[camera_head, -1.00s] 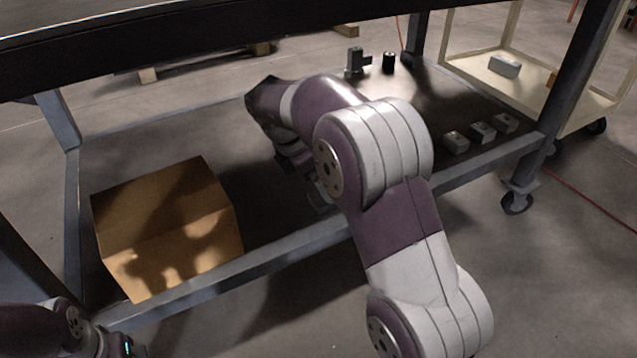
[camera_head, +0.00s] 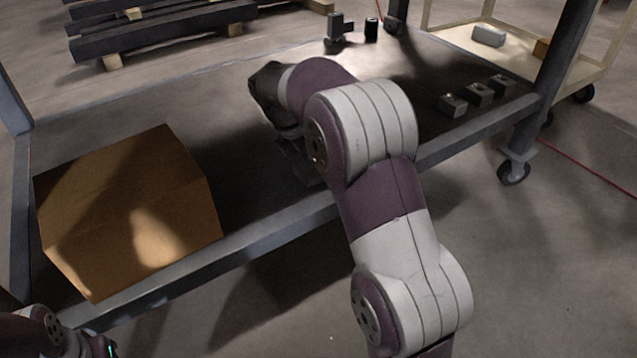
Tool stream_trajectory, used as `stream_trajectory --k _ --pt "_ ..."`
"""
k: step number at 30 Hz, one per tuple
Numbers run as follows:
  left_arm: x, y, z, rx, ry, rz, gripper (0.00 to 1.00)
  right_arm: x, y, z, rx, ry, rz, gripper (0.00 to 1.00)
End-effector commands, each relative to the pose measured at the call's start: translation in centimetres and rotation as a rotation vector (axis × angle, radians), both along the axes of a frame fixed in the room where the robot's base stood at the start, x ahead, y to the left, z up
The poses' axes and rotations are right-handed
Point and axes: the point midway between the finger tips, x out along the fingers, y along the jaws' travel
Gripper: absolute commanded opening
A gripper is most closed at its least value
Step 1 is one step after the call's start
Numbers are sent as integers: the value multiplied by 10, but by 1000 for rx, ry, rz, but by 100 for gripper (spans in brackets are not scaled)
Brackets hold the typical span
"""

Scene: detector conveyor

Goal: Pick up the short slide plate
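I cannot pick out the short slide plate with certainty. Several small parts lie on the dark lower shelf (camera_head: 235,92). Three grey blocks with dark tops, a near block (camera_head: 453,106), a middle block (camera_head: 478,95) and a far block (camera_head: 502,85), stand in a row at its right. A dark upright part (camera_head: 335,27) and a small dark cylinder (camera_head: 371,29) stand at the back. My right gripper (camera_head: 299,163) is low over the shelf, left of the blocks, largely hidden behind my arm; its opening is unclear. Only part of my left arm shows at the lower left, without its gripper.
A cardboard box (camera_head: 128,205) fills the left of the shelf. A grey front rail (camera_head: 262,232) and a right post (camera_head: 560,65) bound it. A pale cart (camera_head: 535,68) with a grey block (camera_head: 488,37) stands behind. Dark beams (camera_head: 165,32) lie at the back left.

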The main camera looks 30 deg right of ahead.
Motion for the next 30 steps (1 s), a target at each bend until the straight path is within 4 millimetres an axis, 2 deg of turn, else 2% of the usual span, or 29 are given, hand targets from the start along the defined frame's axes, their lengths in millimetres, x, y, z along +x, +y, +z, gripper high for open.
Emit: stream_trajectory --k 1,5,18,20,27,30 --pt "0 0 -10 0 0 0 43 0 -2 -9 0 -2 0 94" --pt "0 0 -5 0 -1 0 43 1 -3 -5 0 -2 1 94" --pt "0 0 0 0 -1 0 43 0 -2 -7 0 0 1 94" --pt "0 0 -1 0 -1 0 43 0 -2 -8 -1 0 1 77" --pt "0 0 -1 0 -1 0 43 0 -2 -8 0 0 1 0" --pt "0 0 -1 0 -1 0 43 1 -2 -6 -1 -4 2 0"
